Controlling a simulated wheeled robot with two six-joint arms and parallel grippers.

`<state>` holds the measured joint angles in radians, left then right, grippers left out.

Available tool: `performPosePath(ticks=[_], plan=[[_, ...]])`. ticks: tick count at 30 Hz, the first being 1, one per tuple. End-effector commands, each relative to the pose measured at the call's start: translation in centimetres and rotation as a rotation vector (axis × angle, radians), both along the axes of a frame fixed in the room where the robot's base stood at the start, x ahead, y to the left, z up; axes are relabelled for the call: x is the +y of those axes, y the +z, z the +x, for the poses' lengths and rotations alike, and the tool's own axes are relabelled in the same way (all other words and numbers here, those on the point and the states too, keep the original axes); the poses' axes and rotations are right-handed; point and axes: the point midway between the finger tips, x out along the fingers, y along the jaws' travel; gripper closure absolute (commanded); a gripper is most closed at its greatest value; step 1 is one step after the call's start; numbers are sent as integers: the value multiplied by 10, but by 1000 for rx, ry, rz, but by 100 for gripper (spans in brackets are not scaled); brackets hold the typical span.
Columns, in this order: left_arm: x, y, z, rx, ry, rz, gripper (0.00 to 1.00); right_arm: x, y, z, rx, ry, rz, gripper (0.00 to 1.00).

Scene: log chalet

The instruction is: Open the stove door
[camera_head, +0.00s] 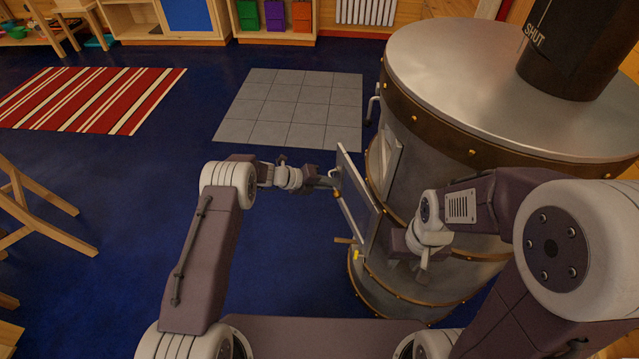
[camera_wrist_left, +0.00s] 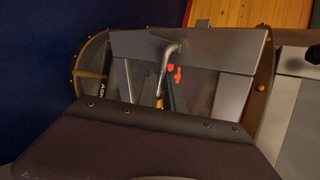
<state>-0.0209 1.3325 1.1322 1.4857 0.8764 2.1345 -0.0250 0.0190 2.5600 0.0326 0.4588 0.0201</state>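The stove (camera_head: 425,125) is a large round metal drum with brass-coloured bands, on the right in the head view. Its door (camera_head: 358,205) stands out from the drum's left side as a tilted grey panel, so it looks at least partly open. My left gripper (camera_head: 332,183) is at the door's outer face; its fingers are too small to tell their gap. The left wrist view shows a bent silver handle (camera_wrist_left: 168,62) in front of a grey panel, with red spots behind it. My right gripper (camera_head: 422,262) is before the drum's lower front, fingers partly unclear.
A black flue pipe (camera_head: 575,45) marked "SHUT" rises from the stove top. A small lever (camera_head: 372,100) sticks out of its upper left side. A grey tiled patch (camera_head: 292,108) and a striped rug (camera_head: 85,98) lie on open blue floor. Wooden furniture (camera_head: 35,215) stands left.

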Motion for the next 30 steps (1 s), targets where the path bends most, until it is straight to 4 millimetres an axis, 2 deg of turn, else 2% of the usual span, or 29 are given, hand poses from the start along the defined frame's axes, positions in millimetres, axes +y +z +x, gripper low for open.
performPosePath(ticks=[8,9,11,12,22,30], plan=[[-1,0,0,-3,-4,2,100,0,0,0,0,0,0,63],[-1,0,0,-3,-4,2,87,0,0,0,0,0,0,63],[-1,0,0,-3,-3,1,71,0,0,0,0,0,0,63],[-1,0,0,-3,-3,1,69,0,0,0,0,0,0,63],[4,5,-1,-2,0,3,69,0,4,0,0,0,0,63],[49,38,-20,-1,2,2,69,0,29,0,0,0,0,63]])
